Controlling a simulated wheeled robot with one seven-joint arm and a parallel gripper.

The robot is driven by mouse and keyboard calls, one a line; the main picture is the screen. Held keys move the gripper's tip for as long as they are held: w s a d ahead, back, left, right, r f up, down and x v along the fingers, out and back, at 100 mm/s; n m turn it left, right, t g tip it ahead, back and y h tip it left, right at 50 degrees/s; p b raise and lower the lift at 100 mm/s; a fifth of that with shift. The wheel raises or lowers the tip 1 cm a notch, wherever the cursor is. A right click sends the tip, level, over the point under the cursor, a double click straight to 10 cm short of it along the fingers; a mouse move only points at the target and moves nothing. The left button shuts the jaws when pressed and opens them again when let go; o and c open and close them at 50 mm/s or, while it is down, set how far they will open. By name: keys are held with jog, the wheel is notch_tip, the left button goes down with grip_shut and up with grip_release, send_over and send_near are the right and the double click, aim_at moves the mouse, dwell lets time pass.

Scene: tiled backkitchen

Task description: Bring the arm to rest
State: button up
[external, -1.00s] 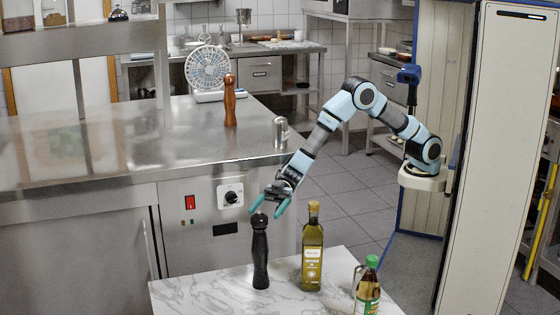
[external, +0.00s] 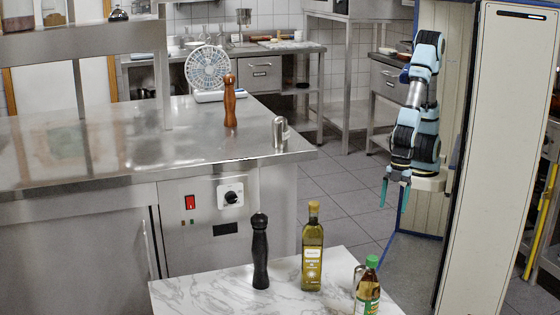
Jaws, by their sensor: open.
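My arm (external: 425,90) is folded up close above its base at the right, in front of the pale panelled wall. My gripper (external: 394,196) hangs at its lower end with the teal fingers pointing down. It is open and holds nothing. It is apart from the marble table and the things on it.
A black pepper mill (external: 260,252), an oil bottle (external: 312,250) and a green-capped bottle (external: 368,290) stand on the marble table (external: 205,295). A small metal shaker (external: 280,132), a wooden mill (external: 230,102) and a fan (external: 208,68) stand on the steel counter (external: 90,150).

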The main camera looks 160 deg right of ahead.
notch_tip(320, 180, up, 18)
jog(key=s+a+p, duration=0.1)
jog(key=s+p, duration=0.1)
jog(key=p, duration=1.5)
jog(key=shift+f+g+p, duration=0.2)
jog(key=shift+g+p, duration=0.1)
jog(key=shift+p, duration=0.1)
jog(key=shift+a, duration=0.1)
